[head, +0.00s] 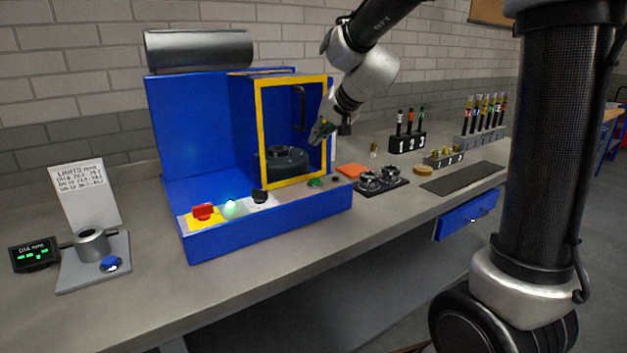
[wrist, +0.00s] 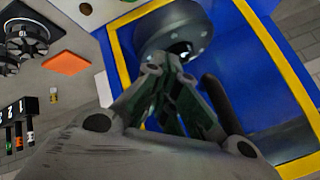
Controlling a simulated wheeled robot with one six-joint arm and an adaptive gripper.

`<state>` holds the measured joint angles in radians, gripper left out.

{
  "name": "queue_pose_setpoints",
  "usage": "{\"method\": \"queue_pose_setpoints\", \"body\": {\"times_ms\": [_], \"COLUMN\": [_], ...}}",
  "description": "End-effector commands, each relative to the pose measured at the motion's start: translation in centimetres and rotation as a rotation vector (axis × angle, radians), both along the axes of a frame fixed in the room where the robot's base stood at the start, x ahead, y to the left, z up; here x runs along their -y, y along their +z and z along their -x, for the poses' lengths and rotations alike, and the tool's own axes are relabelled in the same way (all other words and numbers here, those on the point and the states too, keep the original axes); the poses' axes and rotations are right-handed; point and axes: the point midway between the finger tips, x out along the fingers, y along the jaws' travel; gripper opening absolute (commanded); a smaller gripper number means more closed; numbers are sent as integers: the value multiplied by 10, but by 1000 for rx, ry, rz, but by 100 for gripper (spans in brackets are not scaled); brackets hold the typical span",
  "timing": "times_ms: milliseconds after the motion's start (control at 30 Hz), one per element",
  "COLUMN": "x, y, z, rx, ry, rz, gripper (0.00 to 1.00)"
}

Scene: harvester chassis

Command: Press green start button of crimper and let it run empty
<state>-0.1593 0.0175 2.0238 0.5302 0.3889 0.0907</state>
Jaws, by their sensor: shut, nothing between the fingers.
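The crimper (head: 190,125) is a blue machine with a yellow-framed door (head: 261,130) across its front bay. A dark round crimping head (head: 283,162) shows through the frame and also in the wrist view (wrist: 172,30). A dark handle (head: 299,105) is on the door. The green start button (head: 316,182) sits on the front ledge, below the frame's right corner. My gripper (head: 318,136) is shut and empty, by the frame's right edge, above the button. In the wrist view, its fingers (wrist: 165,75) overlap the frame's interior; contact cannot be told. The button is not identifiable there.
The ledge also has a red stop button (head: 203,211), a glowing green-white lamp (head: 231,208) and a black knob (head: 260,196). Die sets (head: 380,182), an orange pad (head: 351,170) and numbered holders (head: 407,143) stand right. A gauge (head: 92,243) stands left.

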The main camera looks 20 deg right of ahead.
Motion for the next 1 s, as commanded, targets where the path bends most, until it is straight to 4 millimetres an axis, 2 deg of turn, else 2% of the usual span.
{"method": "queue_pose_setpoints", "body": {"times_ms": [333, 533, 667, 1000], "x": [2, 2, 2, 3], "y": [3, -2, -14, -62], "z": [-4, -4, -4, -4], "rx": [20, 18, 17, 17], "ry": [-23, -22, -23, -24], "rz": [-9, -9, -9, -9], "gripper": [0, 0, 0, 0]}}
